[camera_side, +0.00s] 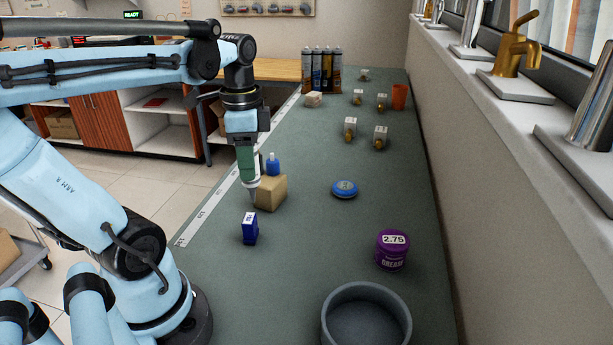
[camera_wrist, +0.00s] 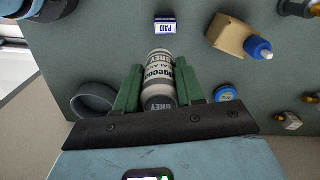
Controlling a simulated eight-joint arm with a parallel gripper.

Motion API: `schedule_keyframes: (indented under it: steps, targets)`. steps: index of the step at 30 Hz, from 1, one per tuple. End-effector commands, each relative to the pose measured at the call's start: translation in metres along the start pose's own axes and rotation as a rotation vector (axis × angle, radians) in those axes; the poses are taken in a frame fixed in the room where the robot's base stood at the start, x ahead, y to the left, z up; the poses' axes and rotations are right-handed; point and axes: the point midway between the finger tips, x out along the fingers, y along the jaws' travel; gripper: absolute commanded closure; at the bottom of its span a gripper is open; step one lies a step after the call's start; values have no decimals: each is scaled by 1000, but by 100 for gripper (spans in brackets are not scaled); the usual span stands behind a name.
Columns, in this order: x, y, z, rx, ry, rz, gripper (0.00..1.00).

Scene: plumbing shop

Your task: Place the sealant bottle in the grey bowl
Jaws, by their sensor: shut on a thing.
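My gripper (camera_side: 247,168) is shut on the sealant bottle and points down above the bench's left part. In the wrist view, the sealant bottle (camera_wrist: 160,72), white and grey with dark lettering, lies between the two green fingers (camera_wrist: 160,84). The grey bowl (camera_side: 366,292) stands at the bench's near end, to the right of and nearer than my gripper. It also shows in the wrist view (camera_wrist: 93,90), at left; its inside looks empty.
A blue disc (camera_side: 345,189) and purple grease tub (camera_side: 392,252) stand to the right. Several fittings and cartridges are farther back. Open bench lies between blue box and tub.

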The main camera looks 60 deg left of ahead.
Motion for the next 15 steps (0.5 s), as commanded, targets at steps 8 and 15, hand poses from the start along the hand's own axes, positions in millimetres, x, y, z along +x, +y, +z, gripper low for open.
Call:
schedule_keyframes:
  steps: [8, 15]
  targets:
    - [-2, 42, -54, 246, 0, 0, 96]
    - [-4, 96, -94, 484, 0, 0, 96]
